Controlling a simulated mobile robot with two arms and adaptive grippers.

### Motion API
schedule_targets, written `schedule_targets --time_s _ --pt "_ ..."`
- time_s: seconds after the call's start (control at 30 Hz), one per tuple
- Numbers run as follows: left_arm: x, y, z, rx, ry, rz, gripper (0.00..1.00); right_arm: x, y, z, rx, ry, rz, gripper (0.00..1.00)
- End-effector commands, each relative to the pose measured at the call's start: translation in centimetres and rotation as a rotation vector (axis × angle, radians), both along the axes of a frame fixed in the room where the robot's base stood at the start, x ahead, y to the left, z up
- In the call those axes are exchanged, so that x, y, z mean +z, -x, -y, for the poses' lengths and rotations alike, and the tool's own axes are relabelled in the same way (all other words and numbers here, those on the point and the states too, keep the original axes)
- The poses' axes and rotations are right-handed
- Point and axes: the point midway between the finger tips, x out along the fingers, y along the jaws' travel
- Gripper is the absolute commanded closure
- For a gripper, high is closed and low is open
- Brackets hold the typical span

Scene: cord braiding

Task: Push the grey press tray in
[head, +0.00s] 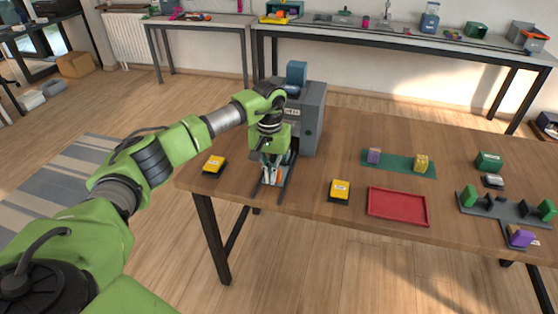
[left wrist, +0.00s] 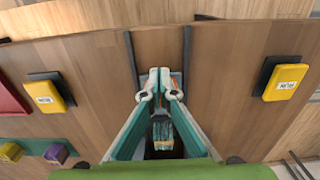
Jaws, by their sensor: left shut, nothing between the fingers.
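The grey press (head: 312,118) stands on the wooden table, with a blue block on its top. Two dark parallel rails (head: 283,184) run from its front toward the table's near edge; they also show in the left wrist view (left wrist: 187,55). My left gripper (head: 269,180) is low between the rails in front of the press, pointing down. In the left wrist view its fingertips (left wrist: 160,84) are together and hold nothing. The tray is mostly hidden by my gripper; a teal and brown piece (left wrist: 162,132) shows between the fingers, unclear. My right gripper is out of view.
Yellow labelled pads stand left (head: 214,164) and right (head: 340,190) of the rails. A red tray (head: 397,206), a green mat (head: 400,170) with small blocks and a grey fixture (head: 506,209) lie to the right. The tabletop between them is clear.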

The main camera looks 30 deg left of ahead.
Motion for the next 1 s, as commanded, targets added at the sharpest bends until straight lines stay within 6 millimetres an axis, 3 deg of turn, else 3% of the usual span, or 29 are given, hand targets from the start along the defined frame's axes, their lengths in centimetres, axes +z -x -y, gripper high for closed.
schedule_targets --time_s 1.0 --pt "-0.3 -7.2 -1.5 0.002 0.002 0.001 1.0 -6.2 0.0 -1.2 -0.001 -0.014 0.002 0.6"
